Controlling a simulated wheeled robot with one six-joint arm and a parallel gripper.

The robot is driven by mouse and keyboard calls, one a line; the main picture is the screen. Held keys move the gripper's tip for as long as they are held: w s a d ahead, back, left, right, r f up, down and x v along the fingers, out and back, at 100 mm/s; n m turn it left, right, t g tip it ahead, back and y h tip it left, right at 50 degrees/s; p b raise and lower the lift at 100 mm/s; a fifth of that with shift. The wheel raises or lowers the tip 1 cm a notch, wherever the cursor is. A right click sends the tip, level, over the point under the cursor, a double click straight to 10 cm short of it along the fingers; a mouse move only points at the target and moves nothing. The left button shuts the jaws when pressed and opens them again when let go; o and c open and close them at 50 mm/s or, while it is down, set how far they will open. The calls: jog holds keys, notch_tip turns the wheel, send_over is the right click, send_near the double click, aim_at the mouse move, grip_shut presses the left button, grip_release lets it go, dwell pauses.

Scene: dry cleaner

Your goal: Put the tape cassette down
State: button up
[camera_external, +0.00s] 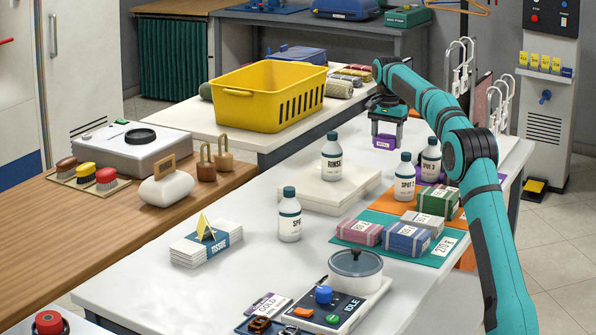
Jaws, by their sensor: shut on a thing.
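My gripper (387,138) is at the far end of the white table, pointing down with its fingers close to the table top. The cassette is partly hidden between the fingers. I cannot tell whether its underside touches the table.
A yellow basket (245,100) stands left of my gripper on another table. White-labelled bottles (332,158) (404,177) and a pale slab (325,190) stand nearer the camera. Folded bundles (407,239) lie on a green mat (432,258). White racks (495,115) stand to the right.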

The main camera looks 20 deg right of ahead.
aim_at(387, 137)
jog(key=shift+f, duration=4.3)
jog(key=shift+f, duration=0.1)
jog(key=o, duration=1)
jog(key=shift+c, duration=0.2)
notch_tip(387, 137, up, 12)
jog(key=shift+r, duration=0.1)
jog(key=shift+r, duration=0.1)
